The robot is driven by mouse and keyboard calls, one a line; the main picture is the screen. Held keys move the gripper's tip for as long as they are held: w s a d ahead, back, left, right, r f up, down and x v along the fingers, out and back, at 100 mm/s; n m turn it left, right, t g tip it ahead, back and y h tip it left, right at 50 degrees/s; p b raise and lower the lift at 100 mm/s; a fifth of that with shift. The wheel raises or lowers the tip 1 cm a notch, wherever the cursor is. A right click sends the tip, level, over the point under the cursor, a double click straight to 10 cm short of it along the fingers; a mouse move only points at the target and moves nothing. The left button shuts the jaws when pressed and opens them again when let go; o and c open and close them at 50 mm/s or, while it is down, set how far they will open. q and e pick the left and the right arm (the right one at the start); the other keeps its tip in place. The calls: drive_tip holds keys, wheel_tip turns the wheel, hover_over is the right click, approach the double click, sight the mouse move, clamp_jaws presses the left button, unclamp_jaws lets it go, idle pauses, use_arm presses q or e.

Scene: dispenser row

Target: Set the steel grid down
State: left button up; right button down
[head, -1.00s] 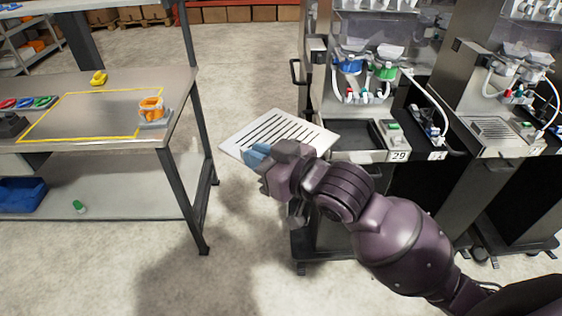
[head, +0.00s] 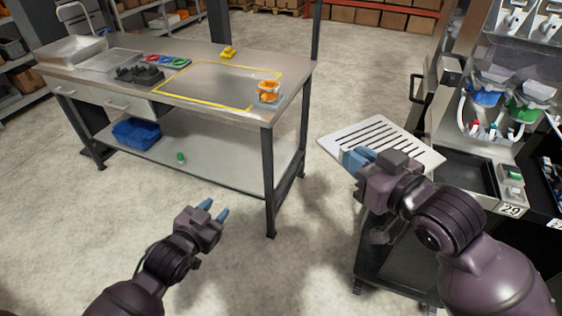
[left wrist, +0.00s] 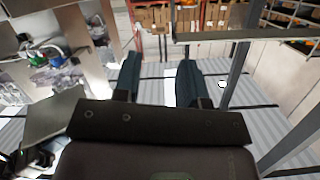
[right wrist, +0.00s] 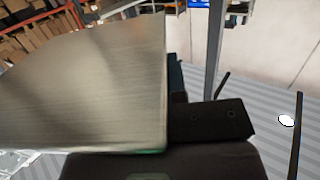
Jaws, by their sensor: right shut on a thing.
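The steel grid (head: 390,133) is a pale slotted plate in the head view, held out over the floor between the workbench and the dispenser. My right gripper (head: 358,160) is shut on its near left edge. In the right wrist view the grid (right wrist: 90,85) is a large blank metal sheet that hides most of the fingers. My left gripper (head: 213,211) is open and empty over the floor in front of the bench. Its two fingers stand apart in the left wrist view (left wrist: 158,80).
The workbench (head: 150,95) has a yellow outlined area (head: 222,82), bare inside, with an orange-and-white item (head: 268,91) at its right corner. A yellow part (head: 228,52) and a dark holder (head: 139,75) stand nearby. The dispenser's dark open tray (head: 466,174) is right of the grid.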

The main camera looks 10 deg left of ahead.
use_arm(q)
drive_tip(key=w+d+r+m+h, duration=0.35)
drive_tip(key=d+r+m, duration=0.2)
drive_tip(key=r, duration=0.25)
drive_tip(key=w+d+r+m+h, duration=0.2)
drive_tip(key=d+r+m+h, duration=0.3)
drive_tip(key=r, duration=0.3)
drive_tip(key=m+g+h, duration=0.3)
drive_tip(key=m+g, duration=0.2)
drive_tip(key=m, duration=0.7)
approach(338, 144)
drive_tip(key=a+f, duration=0.1)
drive_tip(key=a, duration=0.1)
drive_tip(key=shift+m, duration=0.75)
drive_tip(key=x, duration=0.7)
drive_tip(key=s+x, duration=0.1)
drive_tip(key=x, duration=0.3)
drive_tip(key=shift+w+d+r, duration=0.15)
drive_tip(key=shift+w+d, duration=0.1)
drive_tip(key=shift+d, duration=0.35)
